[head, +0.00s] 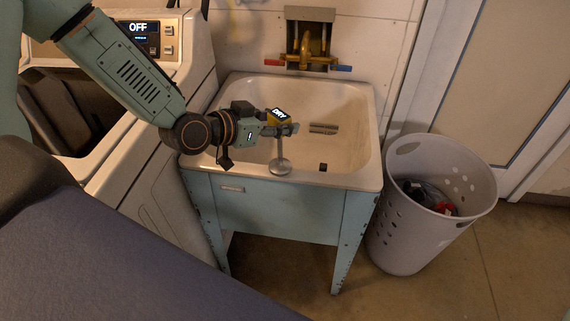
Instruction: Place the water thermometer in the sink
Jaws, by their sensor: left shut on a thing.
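The sink (365,130) is a cream utility basin on a blue stand. A grey metal stem with a round disc (280,166) shows just below the gripper, near the front rim. I cannot tell whether it belongs to the thermometer or touches the sink. The gripper hides part of the basin. My right gripper is not in view.
A brass faucet (309,57) with red and blue handles is on the wall behind. A slotted metal piece (323,128) and a small dark block (323,167) are in the basin. A laundry basket (400,235) stands right, a washing machine (200,50) left.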

